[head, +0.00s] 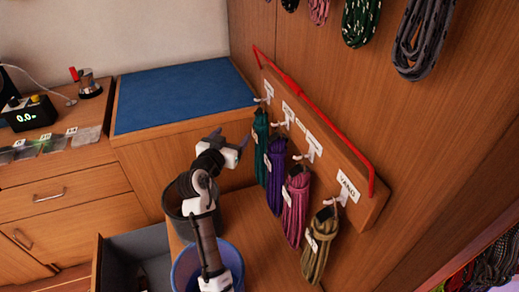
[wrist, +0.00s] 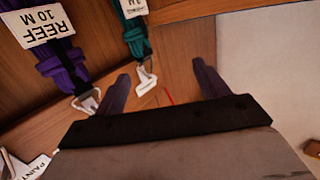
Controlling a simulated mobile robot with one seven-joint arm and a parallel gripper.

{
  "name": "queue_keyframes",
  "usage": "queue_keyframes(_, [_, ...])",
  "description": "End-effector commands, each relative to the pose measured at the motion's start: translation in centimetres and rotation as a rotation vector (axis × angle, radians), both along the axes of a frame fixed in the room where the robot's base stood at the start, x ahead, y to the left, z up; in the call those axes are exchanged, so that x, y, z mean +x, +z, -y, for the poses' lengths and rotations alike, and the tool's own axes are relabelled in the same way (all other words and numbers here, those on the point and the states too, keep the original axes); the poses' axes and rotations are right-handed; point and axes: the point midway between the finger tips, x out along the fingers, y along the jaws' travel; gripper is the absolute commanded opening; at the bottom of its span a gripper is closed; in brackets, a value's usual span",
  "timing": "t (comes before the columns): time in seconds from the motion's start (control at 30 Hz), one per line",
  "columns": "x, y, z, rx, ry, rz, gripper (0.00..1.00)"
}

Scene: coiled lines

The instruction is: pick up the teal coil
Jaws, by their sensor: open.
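The teal coil (head: 261,145) hangs from a hook at the far left end of a wooden rack, with a white tag on it. It also shows at the top of the wrist view (wrist: 137,38), tag up, on a white hook. My gripper (head: 231,137) is open and empty, just left of the teal coil in the head view.
A purple coil (head: 276,172) hangs beside the teal one, then a pink coil (head: 295,205) and an olive coil (head: 320,245). A red rail (head: 325,130) runs along the rack. A blue-topped cabinet (head: 180,97) and a blue bucket (head: 233,262) stand near my arm.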

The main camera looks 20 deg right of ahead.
Motion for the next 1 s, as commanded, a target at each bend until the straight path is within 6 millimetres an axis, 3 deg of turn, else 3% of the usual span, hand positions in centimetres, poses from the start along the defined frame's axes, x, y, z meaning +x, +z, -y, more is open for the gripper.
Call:
queue_keyframes(0.03, [-0.5, -0.9, 1.5, 0.009, -0.042, -0.023, 0.73])
queue_keyframes(0.17, [-0.5, -2.0, 3.7, 0.020, -0.092, -0.047, 0.73])
queue_keyframes(0.4, [2.9, -2.7, 6.9, 0.021, -0.093, -0.045, 0.73])
queue_keyframes(1.0, [8.0, -3.9, 11.7, 0.020, -0.088, -0.045, 0.73])
